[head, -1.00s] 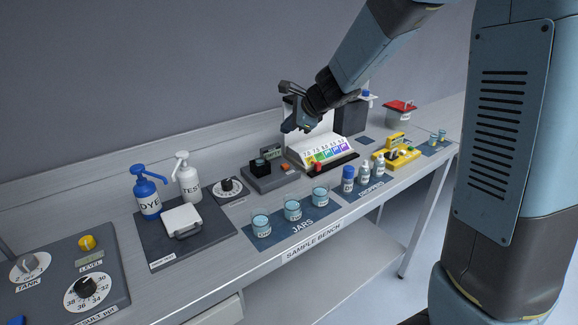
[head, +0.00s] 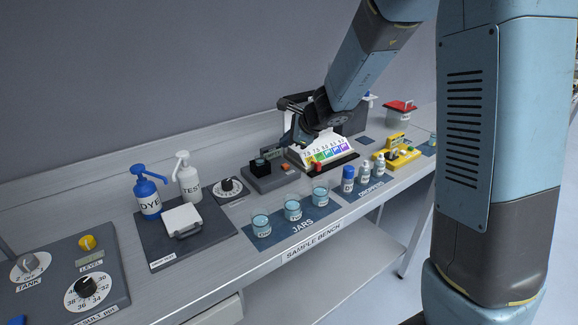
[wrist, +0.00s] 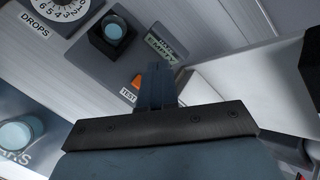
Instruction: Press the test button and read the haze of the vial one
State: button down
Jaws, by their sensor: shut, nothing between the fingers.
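The haze tester (head: 262,182) is a dark grey unit on the bench, left of the colour chart stand. In the wrist view, its orange button (wrist: 137,81) sits above a TEST label (wrist: 128,95). Its small display (wrist: 161,46) seems to read EMPTY on its lower line; the upper line is unclear. A black square holder (wrist: 110,38) on it has a round bluish top, perhaps a vial; I cannot tell. My gripper (wrist: 160,70) is shut and empty, with its fingers just right of the orange button in the wrist view. Contact with the unit cannot be told.
Several jars of bluish liquid (head: 292,212) stand on the JARS mat in front. A DROPS dial (head: 229,188) lies left of the tester. The white chart stand (head: 325,150) is close on the right, with small bottles (head: 365,172) and a yellow device (head: 398,156) beyond.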

aim_at(287, 166)
jog(key=shift+f, duration=2.3)
jog(key=shift+f, duration=0.15)
jog(key=shift+s+f, duration=0.15)
jog(key=shift+f, duration=0.1)
jog(key=shift+f, duration=0.55)
dwell(1.1)
jog(key=shift+r, duration=0.95)
jog(key=shift+r, duration=2.55)
